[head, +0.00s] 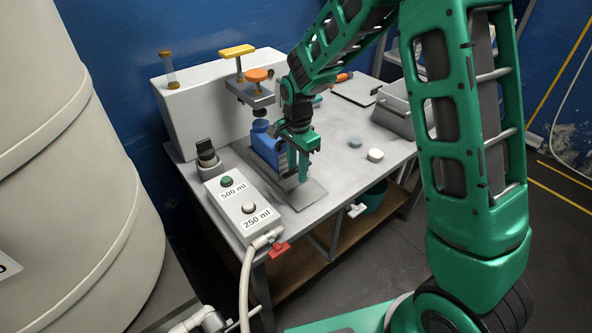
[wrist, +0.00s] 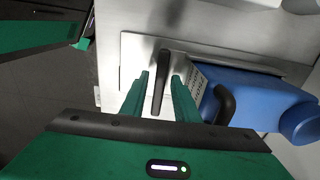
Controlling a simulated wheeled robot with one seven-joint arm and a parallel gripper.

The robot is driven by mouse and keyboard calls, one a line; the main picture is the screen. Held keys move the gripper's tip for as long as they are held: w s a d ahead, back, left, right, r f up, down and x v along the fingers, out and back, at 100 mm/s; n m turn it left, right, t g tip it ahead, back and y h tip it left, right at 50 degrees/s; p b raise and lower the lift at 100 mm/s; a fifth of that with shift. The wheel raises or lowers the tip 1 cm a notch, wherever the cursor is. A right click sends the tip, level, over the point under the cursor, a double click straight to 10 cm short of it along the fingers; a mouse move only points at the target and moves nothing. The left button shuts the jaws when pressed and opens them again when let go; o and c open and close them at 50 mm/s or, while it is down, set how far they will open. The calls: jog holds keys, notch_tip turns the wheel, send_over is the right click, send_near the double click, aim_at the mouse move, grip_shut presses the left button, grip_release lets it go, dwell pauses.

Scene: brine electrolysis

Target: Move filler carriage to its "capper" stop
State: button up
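The filler carriage appears to be the flat grey metal plate (head: 312,196) at the table's front, also in the wrist view (wrist: 133,58). A blue container (head: 264,150) with a label stands beside the handle, also in the wrist view (wrist: 255,97). My gripper (head: 298,172) points down over the plate. In the wrist view my gripper (wrist: 161,85) is open, with its fingers on either side of the handle and gaps visible. No "capper" mark is readable; part of the plate is hidden by my gripper.
A control box (head: 240,207) with 500 ml and 250 ml buttons stands at the front left. A white housing (head: 215,105) with a yellow lever (head: 237,51) and orange knob (head: 257,75) is behind. Two small discs (head: 375,155) lie right, before a grey bin (head: 395,115).

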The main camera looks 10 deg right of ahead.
notch_tip(320, 180, up, 11)
jog(key=shift+f, duration=0.15)
dwell(0.5)
jog(key=s+d+r+n, duration=0.1)
jog(key=s+d+r, duration=0.2)
jog(key=s+d, duration=0.4)
jog(key=s+d+r+n, duration=0.25)
jog(key=s+d, duration=0.35)
jog(key=d, duration=0.4)
jog(key=s+d+n, duration=0.1)
jog(key=s+d, duration=0.1)
jog(key=s, duration=0.4)
jog(key=s+d+n, duration=0.1)
jog(key=s+d, duration=0.2)
jog(key=s, duration=0.4)
jog(key=s+d+f+n, duration=0.1)
jog(key=s+d, duration=0.1)
jog(key=s, duration=0.5)
jog(key=shift+d, duration=0.25)
jog(key=shift+s, duration=0.1)
